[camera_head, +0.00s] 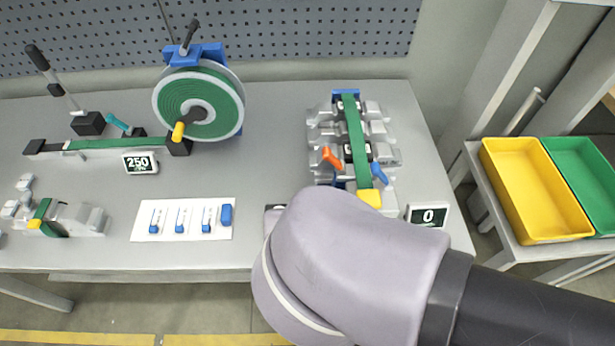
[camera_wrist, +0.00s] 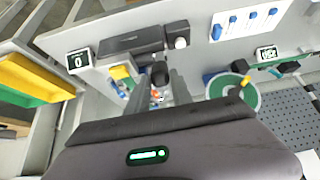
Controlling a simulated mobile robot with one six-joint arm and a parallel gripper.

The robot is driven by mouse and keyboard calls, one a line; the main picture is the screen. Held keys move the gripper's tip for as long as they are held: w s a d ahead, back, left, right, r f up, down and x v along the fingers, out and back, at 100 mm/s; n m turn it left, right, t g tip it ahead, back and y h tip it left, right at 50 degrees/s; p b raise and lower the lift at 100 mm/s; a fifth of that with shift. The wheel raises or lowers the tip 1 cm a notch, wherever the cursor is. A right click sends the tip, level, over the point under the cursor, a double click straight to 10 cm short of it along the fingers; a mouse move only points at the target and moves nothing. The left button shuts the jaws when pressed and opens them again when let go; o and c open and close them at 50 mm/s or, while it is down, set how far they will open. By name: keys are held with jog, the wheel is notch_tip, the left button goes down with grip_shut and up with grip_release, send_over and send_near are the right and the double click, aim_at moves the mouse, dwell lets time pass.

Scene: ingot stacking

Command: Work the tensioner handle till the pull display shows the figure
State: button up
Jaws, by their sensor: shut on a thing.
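The pull display (camera_head: 428,216) reads 0 at the bench's front right; it also shows in the wrist view (camera_wrist: 79,60). Another display (camera_head: 140,162) reads 250 at left. The grey tensioner (camera_wrist: 132,42) lies at the bench's front edge by the stack, mostly hidden behind my arm in the head view. In the wrist view, my gripper (camera_wrist: 160,78) is shut around the dark knob (camera_wrist: 159,71) of the tensioner handle. A green strap (camera_head: 355,140) runs over the stacked grey ingots (camera_head: 378,130), with a yellow piece (camera_head: 370,197) at its near end.
A strap reel (camera_head: 198,105) stands at the back, with a black-gripped lever (camera_head: 38,58) to its left. A white card (camera_head: 184,219) with blue pieces lies at front centre. A yellow bin (camera_head: 532,190) and a green bin (camera_head: 585,170) stand right of the bench.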

jog(key=shift+s, duration=0.1)
jog(key=shift+r, duration=0.1)
jog(key=w+r+g+p, duration=0.1)
jog(key=p, duration=0.2)
jog(key=w+r+g+p, duration=0.1)
jog(key=w+p, duration=0.1)
jog(key=p, duration=0.1)
jog(key=w+r+p, duration=0.1)
jog(key=w+p, duration=0.1)
jog(key=p, duration=0.1)
jog(key=shift+w+d+r+g, duration=0.1)
jog(key=shift+w+g, duration=0.1)
jog(key=shift+g, duration=0.2)
jog(key=shift+w+p, duration=0.35)
jog(key=shift+w+f, duration=0.15)
jog(key=shift+f, duration=0.05)
jog(key=shift+r, duration=0.1)
